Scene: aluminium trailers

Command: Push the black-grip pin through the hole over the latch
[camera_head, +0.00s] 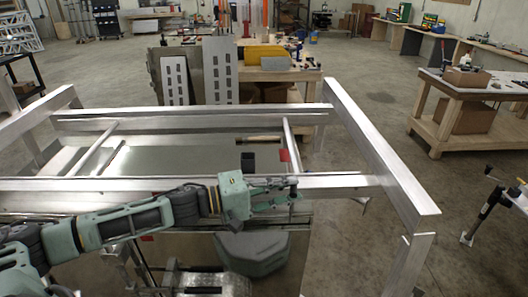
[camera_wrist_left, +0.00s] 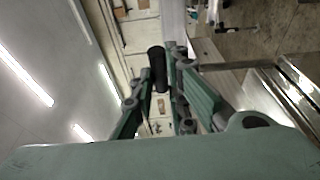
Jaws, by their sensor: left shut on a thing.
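My left gripper (camera_head: 291,188) reaches in from the left, with its fingertips at the near aluminium rail (camera_head: 340,183) of the trailer frame. In the left wrist view the gripper (camera_wrist_left: 166,62) is shut on the black-grip pin, whose dark cylindrical grip (camera_wrist_left: 157,68) shows between the fingers. The rest of the pin is hidden, and in the head view the fingers cover it. The hole and the latch cannot be made out clearly in either view. My right gripper is not in view.
A red marker (camera_head: 284,155) and a black block (camera_head: 248,161) are just beyond the near rail. A thick side rail (camera_head: 385,160) runs along the right.

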